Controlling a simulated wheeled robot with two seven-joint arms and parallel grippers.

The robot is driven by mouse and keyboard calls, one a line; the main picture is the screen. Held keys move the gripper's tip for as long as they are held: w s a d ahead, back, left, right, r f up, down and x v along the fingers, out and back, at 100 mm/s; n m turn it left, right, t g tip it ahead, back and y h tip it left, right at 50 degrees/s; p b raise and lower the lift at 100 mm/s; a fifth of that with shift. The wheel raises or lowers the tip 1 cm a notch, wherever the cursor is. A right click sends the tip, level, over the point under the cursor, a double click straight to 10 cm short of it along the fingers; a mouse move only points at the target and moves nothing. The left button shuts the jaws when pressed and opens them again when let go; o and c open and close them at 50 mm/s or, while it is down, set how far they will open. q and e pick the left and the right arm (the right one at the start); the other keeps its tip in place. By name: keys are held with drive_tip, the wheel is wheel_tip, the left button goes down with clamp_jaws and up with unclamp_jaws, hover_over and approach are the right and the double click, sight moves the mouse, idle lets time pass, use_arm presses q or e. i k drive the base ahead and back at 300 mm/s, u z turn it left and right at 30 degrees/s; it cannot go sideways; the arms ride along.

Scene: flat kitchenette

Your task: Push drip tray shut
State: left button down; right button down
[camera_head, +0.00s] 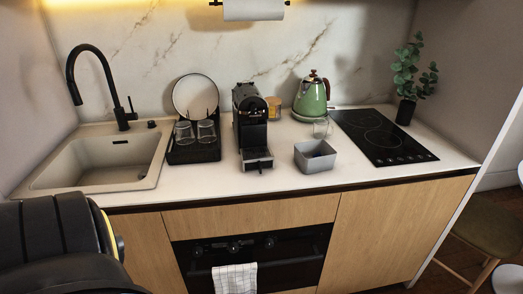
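The black coffee machine (248,118) stands on the white counter, left of the kettle. Its drip tray (257,161) is at its foot and sticks out to the front, toward the counter's front edge. The tray has a light grey top and a dark front with a small dark piece in the middle. The tray looks drawn out from the machine's body. A large black part of my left arm fills the lower left corner. Neither of my grippers shows in this view, and nothing touches the tray.
A grey bin (315,158) stands close to the tray's right. A black dish rack (193,150) with glasses and a plate is to its left. The green kettle (311,97), hob (380,135) and sink (98,163) stand farther off. The counter before the tray is clear.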

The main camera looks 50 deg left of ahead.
sight(259, 158)
drive_tip(key=u, duration=0.9)
drive_tip(key=i, duration=0.9)
drive_tip(key=u, duration=1)
